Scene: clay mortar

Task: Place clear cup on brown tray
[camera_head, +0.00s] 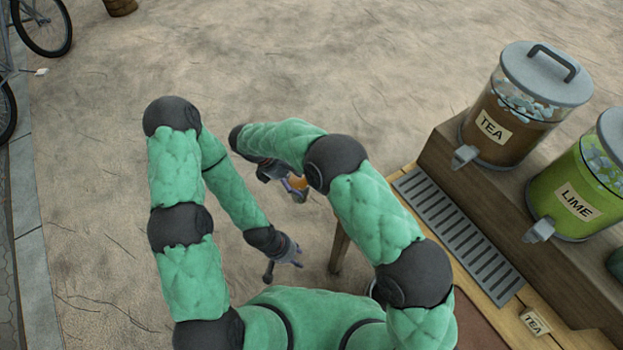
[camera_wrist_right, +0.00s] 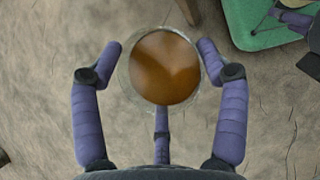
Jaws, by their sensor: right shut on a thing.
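The clear cup (camera_wrist_right: 163,67), holding brown liquid, sits between the fingers of my right gripper (camera_wrist_right: 163,68) in the right wrist view, seen from above. My right gripper (camera_head: 296,187) is shut on the cup. In the head view the cup (camera_head: 299,184) shows only as a small orange-brown patch, mostly hidden by the gripper and arm. My left gripper (camera_head: 283,268) is empty, its fingers spread, lower in the head view. A flat brown surface (camera_head: 478,328), possibly the brown tray, shows partly at the bottom right, beside my right arm; its rest is hidden or out of view.
A wooden table (camera_head: 405,178) on the right bears a metal drip grate (camera_head: 455,235) and a wooden stand. A tea dispenser (camera_head: 495,125) and a lime dispenser (camera_head: 575,195) stand there. Open ground spreads left.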

